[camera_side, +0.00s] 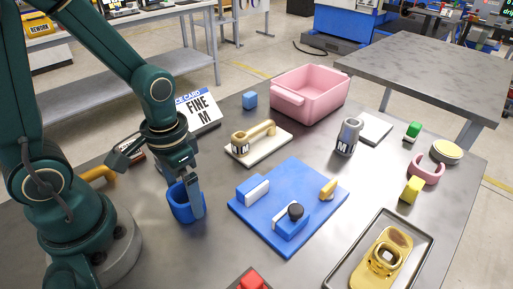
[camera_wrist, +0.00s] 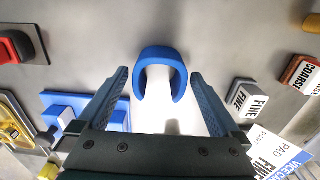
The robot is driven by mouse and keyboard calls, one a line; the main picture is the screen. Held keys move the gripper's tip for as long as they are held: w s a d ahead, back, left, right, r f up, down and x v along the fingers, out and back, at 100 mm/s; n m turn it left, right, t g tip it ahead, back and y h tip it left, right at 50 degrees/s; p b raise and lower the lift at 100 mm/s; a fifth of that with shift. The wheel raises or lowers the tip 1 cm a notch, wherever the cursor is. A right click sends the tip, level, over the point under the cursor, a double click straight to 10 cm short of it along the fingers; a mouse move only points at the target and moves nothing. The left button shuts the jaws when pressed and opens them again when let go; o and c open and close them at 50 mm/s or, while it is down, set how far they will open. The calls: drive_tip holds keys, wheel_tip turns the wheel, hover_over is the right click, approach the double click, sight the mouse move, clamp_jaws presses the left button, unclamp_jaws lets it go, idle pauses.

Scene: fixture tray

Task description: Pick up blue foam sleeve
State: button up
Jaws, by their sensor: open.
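The blue foam sleeve (camera_side: 181,204) is a thick C-shaped ring standing on the grey table, in front of my arm's base. In the wrist view the sleeve (camera_wrist: 162,68) lies between and just beyond the fingertips, with its opening toward my gripper. My gripper (camera_side: 188,196) points down at the sleeve in the side view, one finger overlapping its right side. The wrist view shows my gripper (camera_wrist: 158,78) with its two fingers spread apart, one on each side of the sleeve. Nothing is visibly clamped. Whether a finger touches the sleeve is unclear.
A blue fixture plate (camera_side: 265,228) with blocks and a black knob lies to the right. A cream board (camera_side: 268,150) with a handle part, a pink bin (camera_side: 312,94) and a white card sign (camera_side: 205,112) stand behind. A metal tray (camera_side: 343,272) with a gold part is front right.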

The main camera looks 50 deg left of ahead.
drive_tip(key=shift+f, duration=0.5)
drive_tip(key=c, duration=0.8)
drive_tip(key=shift+c, duration=0.2)
drive_tip(key=shift+r, duration=0.15)
drive_tip(key=shift+r, duration=0.45)
wheel_tip(320, 180, up, 3)
drive_tip(key=shift+w+r, duration=0.1)
drive_tip(key=s+a+r, duration=0.4)
drive_tip(key=a+r, duration=0.2)
drive_tip(key=a, duration=0.5)
drive_tip(key=shift+s+r, duration=0.2)
drive_tip(key=shift+r, duration=0.15)
